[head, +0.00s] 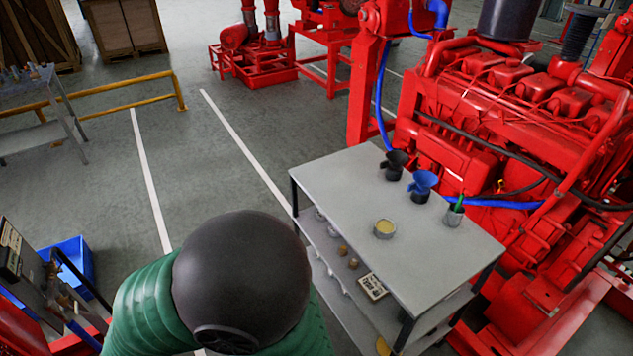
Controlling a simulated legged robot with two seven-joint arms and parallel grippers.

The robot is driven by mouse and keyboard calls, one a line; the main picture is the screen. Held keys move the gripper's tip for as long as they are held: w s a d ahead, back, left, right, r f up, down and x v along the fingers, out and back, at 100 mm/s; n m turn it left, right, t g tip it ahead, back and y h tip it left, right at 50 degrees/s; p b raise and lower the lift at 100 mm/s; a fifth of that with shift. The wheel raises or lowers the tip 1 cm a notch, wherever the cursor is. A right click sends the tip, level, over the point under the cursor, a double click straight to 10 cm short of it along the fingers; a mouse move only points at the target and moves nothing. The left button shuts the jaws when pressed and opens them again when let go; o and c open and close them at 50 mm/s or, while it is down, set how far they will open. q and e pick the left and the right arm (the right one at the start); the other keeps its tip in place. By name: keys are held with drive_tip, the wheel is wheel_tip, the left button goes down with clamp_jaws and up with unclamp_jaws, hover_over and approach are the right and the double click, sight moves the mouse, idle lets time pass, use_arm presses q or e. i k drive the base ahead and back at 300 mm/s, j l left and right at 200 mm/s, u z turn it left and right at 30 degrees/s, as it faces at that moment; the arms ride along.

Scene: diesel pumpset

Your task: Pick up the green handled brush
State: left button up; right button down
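The green handled brush (460,202) stands in a small grey cup (453,217) near the back right edge of the grey table (340,205). Only its green upper part shows above the rim; the lower part is hidden inside the cup. Neither of my grippers is in view.
On the tabletop, a blue funnel-shaped vessel (422,186) and a black one (394,165) stand left of the cup, and a round tin (384,229) stands nearer. A lower shelf holds small items. The red engine (490,90) stands close behind the table. Open floor (200,150) lies to the left.

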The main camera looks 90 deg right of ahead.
sight(458, 204)
drive_tip(key=l+z, duration=0.1)
drive_tip(key=z, duration=2.85)
drive_tip(key=i+l+z, duration=0.15)
drive_tip(key=z, duration=0.3)
drive_tip(key=i+z, duration=0.4)
drive_tip(key=k+l, duration=0.05)
